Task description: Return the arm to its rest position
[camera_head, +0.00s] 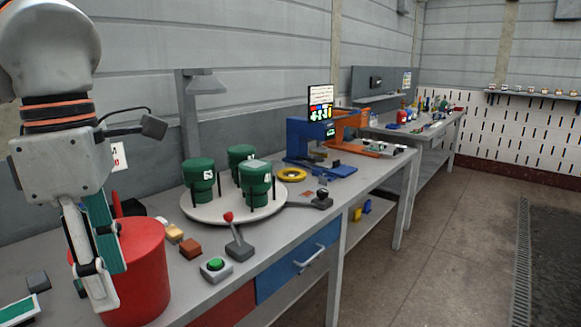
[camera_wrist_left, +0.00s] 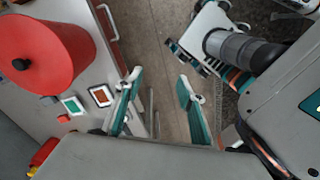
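My left gripper (camera_head: 110,286) hangs fingers down at the left of the head view, in front of the left side of a large red cylinder (camera_head: 147,270). In the left wrist view its two teal-lined fingers (camera_wrist_left: 158,108) stand well apart with only floor visible between them. The left gripper is open and empty. The red cylinder (camera_wrist_left: 42,55) also shows at the upper left there, apart from the fingers. What seems to be part of my right arm and gripper (camera_wrist_left: 185,55) shows at the top right of the wrist view; its finger opening is unclear.
Behind the red cylinder, a round light turntable (camera_head: 215,210) carries several green parts on the grey workbench (camera_head: 300,215). A red-knobbed lever (camera_head: 237,245) and a green button (camera_head: 215,265) stand near the front edge. Open floor (camera_head: 450,240) lies to the right.

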